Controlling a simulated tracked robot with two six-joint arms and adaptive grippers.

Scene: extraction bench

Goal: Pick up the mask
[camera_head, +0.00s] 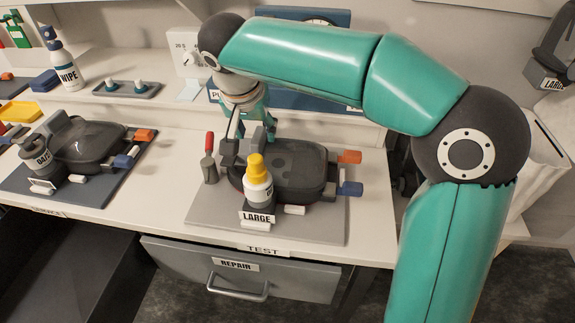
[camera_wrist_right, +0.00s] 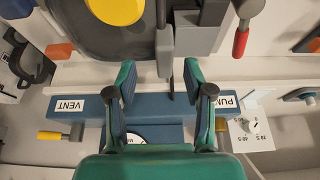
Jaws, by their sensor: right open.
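A dark, clear-faced mask (camera_head: 290,165) lies on the grey test mat (camera_head: 215,205), with a LARGE label at its front and orange and blue tabs at its right. A grey block and post stand at its left end. A white bottle with a yellow cap (camera_head: 257,170) stands in front of it and hides part of it. My right gripper (camera_head: 250,125) is above the back left of the mask, partly hidden by my arm. In the right wrist view my right gripper (camera_wrist_right: 160,80) is open; a grey upright piece (camera_wrist_right: 165,50) shows between its fingertips. The mask's dark edge (camera_wrist_right: 75,35) is beyond them.
A red-handled tool (camera_head: 209,160) stands left of the mask. A second mask (camera_head: 88,145) lies on a dark mat at left. A blue panel (camera_wrist_right: 70,108) with VENT and PUMP-like labels is behind. A REPAIR drawer (camera_head: 240,268) is below the bench.

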